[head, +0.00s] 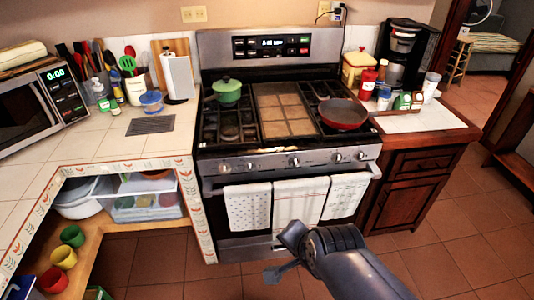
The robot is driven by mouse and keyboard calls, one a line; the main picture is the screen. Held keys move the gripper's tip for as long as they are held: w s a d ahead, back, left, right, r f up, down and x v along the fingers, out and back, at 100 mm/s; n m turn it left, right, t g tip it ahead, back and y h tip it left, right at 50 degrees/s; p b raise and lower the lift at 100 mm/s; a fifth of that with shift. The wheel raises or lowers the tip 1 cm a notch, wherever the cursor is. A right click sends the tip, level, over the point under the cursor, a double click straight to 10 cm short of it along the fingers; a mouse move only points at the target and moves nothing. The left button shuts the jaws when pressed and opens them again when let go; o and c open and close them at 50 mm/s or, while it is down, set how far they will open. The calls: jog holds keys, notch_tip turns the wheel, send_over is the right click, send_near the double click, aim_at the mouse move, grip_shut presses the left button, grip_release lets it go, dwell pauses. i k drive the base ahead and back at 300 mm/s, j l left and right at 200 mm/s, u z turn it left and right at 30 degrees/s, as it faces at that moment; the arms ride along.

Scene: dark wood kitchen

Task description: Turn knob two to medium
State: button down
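The stove (237,163) stands straight ahead, with a row of several round knobs along its steel front panel. The second knob from the left (250,164) is small; its pointer angle is too fine to make out. The middle knob (295,161) and the leftmost knob (222,167) also show. My gripper (284,254) is in front of the stove, below the knobs in the picture. Its fingers are spread apart with nothing visible between them, and it appears clear of the knobs.
Towels (300,203) hang on the oven handle just below the knobs. A green pot (227,92) and a red pan (343,114) sit on the stovetop. A tiled counter (95,147) lies left, a wooden cabinet (415,190) right. The floor at right is open.

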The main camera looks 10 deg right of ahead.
aim_at(249, 166)
jog(key=i+j, duration=0.15)
jog(key=j, duration=0.2)
jog(key=i+j+u, duration=0.15)
jog(key=j, duration=0.15)
jog(key=i+j, duration=0.1)
jog(key=j, duration=0.25)
jog(key=i+j+u, duration=0.1)
jog(key=i+j, duration=0.1)
jog(key=j, duration=0.1)
